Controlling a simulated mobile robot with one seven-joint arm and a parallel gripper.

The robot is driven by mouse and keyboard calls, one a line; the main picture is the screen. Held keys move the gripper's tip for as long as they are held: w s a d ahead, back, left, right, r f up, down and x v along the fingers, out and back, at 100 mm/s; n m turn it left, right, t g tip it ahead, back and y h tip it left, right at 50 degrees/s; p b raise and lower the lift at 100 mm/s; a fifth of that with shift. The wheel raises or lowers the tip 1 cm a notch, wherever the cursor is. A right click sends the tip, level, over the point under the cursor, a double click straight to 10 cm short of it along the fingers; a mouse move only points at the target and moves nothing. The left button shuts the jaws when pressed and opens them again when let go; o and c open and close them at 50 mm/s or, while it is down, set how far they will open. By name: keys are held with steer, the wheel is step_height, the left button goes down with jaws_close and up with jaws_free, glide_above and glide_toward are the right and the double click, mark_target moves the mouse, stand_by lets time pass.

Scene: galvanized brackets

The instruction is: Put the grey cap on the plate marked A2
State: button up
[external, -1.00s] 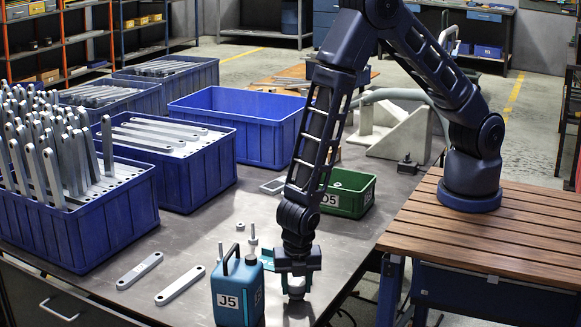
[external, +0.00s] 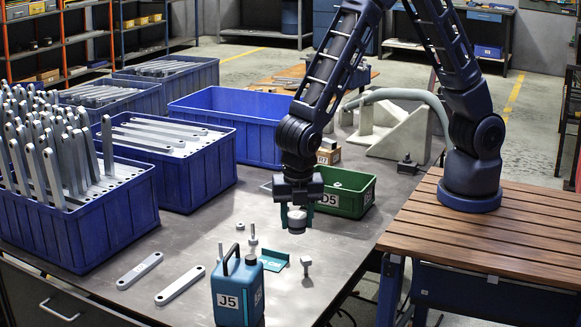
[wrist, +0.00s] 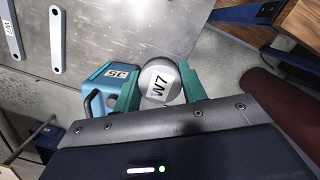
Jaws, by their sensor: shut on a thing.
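My gripper (external: 298,207) is shut on a round grey cap (external: 297,222), held above the metal table. In the wrist view the cap (wrist: 160,82), its top labelled W7, sits between the green fingers. No A2 mark is legible in any view. Two flat grey bars, the left (external: 140,270) and the right (external: 180,286), lie at the table's front left; one (wrist: 13,32) carries a label that looks like W7 in the wrist view. A flat grey piece (external: 266,186) lies partly hidden behind my gripper.
A blue J5 can (external: 238,295) stands at the front, beside a teal angle piece (external: 273,262) and small grey bolt-like pieces (external: 306,265). A green D5 bin (external: 352,197) is right of my gripper. Blue crates (external: 78,225) line the left. The table's middle is fairly clear.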

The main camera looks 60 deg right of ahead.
steer(key=shift+r, duration=0.3)
steer(key=shift+w, duration=0.15)
steer(key=w+d+r+m+g, duration=0.1)
steer(key=w+d+m, duration=0.9)
steer(key=w+d, duration=1.5)
steer(key=w+d+m, duration=0.3)
steer(key=w+d, duration=0.1)
steer(key=d, duration=0.7)
steer(key=w+d+m+g, duration=0.1)
steer(key=w+d+m, duration=0.2)
steer(key=d, duration=0.8)
steer(key=w+d+m, duration=0.3)
steer(key=w+d, duration=0.1)
steer(key=d, duration=0.7)
step_height(320, 180, down, 19)
steer(key=shift+s, duration=0.15)
steer(key=shift+f, duration=0.1)
